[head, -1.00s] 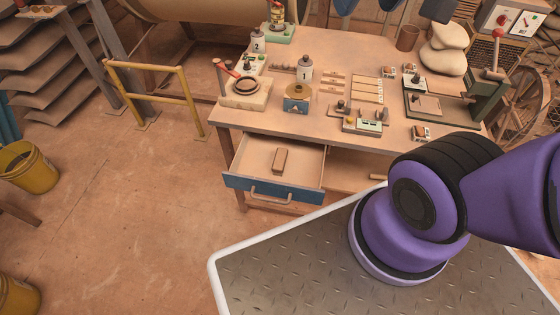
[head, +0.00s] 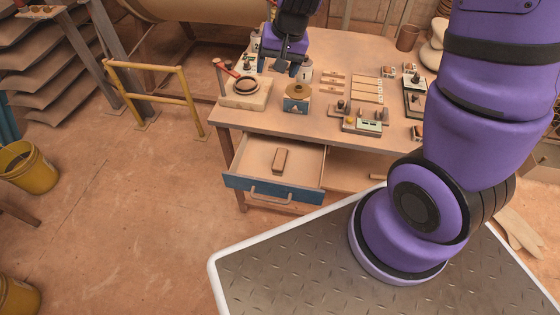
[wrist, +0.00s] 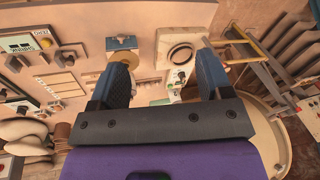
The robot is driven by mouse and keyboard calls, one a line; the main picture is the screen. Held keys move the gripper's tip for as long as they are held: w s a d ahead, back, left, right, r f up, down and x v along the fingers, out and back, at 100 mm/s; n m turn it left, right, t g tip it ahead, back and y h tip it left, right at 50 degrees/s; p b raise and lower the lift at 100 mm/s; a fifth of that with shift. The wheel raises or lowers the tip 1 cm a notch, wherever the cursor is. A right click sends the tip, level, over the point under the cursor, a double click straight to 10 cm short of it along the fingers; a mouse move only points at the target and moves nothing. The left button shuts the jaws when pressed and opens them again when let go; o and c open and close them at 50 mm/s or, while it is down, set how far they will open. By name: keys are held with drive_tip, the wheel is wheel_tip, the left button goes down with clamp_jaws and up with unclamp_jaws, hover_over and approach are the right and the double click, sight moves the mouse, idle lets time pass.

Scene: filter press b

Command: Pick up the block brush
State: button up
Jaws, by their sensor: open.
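The block brush appears to be the small brown wooden block (head: 282,160) lying in the open drawer (head: 250,157) at the front of the bench, in the head view. Its bristles cannot be made out. I cannot make it out in the wrist view. My gripper (head: 282,70) is over the back left of the bench top, well behind and above the drawer. Its two blue fingers are spread apart and empty, as the wrist view (wrist: 165,64) also shows.
The bench top (head: 250,122) holds a sieve on a pale slab (head: 245,92), a blue box with a round brass top (head: 297,97), a white bottle (head: 306,72) and small control boxes (head: 366,122). A yellow rail (head: 155,68) stands left. The floor left of the drawer is clear.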

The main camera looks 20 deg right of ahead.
wheel_tip(320, 180, down, 15)
drive_tip(key=w+m+g, duration=0.1)
drive_tip(key=m, duration=0.1)
drive_tip(key=m+g+h, duration=0.1)
drive_tip(key=h, duration=0.1)
hover_over(280, 158)
drive_tip(key=f, duration=1.1)
drive_tip(key=shift+w+f, duration=0.1)
drive_tip(key=shift+w, duration=0.15)
drive_tip(key=shift+s+f, duration=0.2)
drive_tip(key=shift+f, duration=5.2)
drive_tip(key=c, duration=1.1)
drive_tip(key=shift+r, duration=0.1)
wheel_tip(280, 158, up, 18)
drive_tip(key=shift+f, duration=0.1)
